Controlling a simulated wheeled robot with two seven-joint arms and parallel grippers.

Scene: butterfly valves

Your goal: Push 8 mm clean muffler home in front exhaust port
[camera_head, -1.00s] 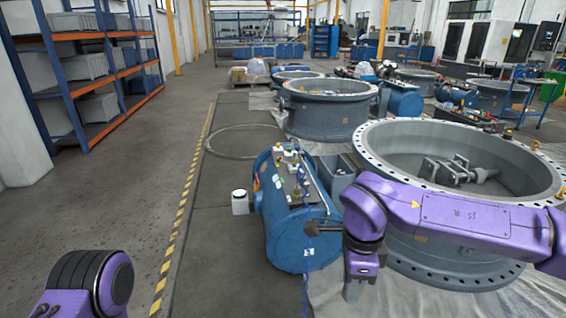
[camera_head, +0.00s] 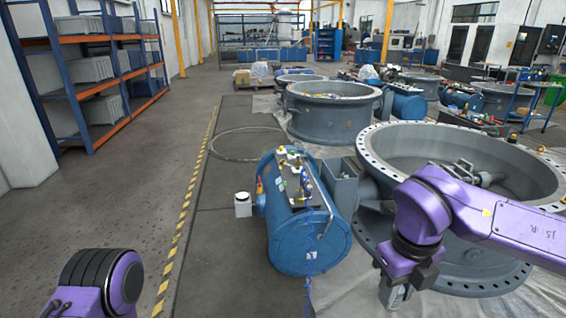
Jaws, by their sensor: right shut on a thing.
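My right gripper (camera_head: 394,296) is low at the right, pointing down, well apart from the blue cylindrical actuator (camera_head: 292,238). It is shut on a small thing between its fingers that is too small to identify. The actuator lies in the middle, with a dark plate on top carrying small fittings (camera_head: 285,160) and blue coiled tubing (camera_head: 306,185). I cannot pick out the muffler or the front exhaust port at this size. My left arm shows at the lower left, but its gripper is out of the picture.
A large grey valve body (camera_head: 372,152) with a bolt-holed flange stands right of the actuator, close behind my right arm. A white container (camera_head: 243,205) stands left of the actuator. A yellow-black floor stripe (camera_head: 185,215) borders clear floor at left.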

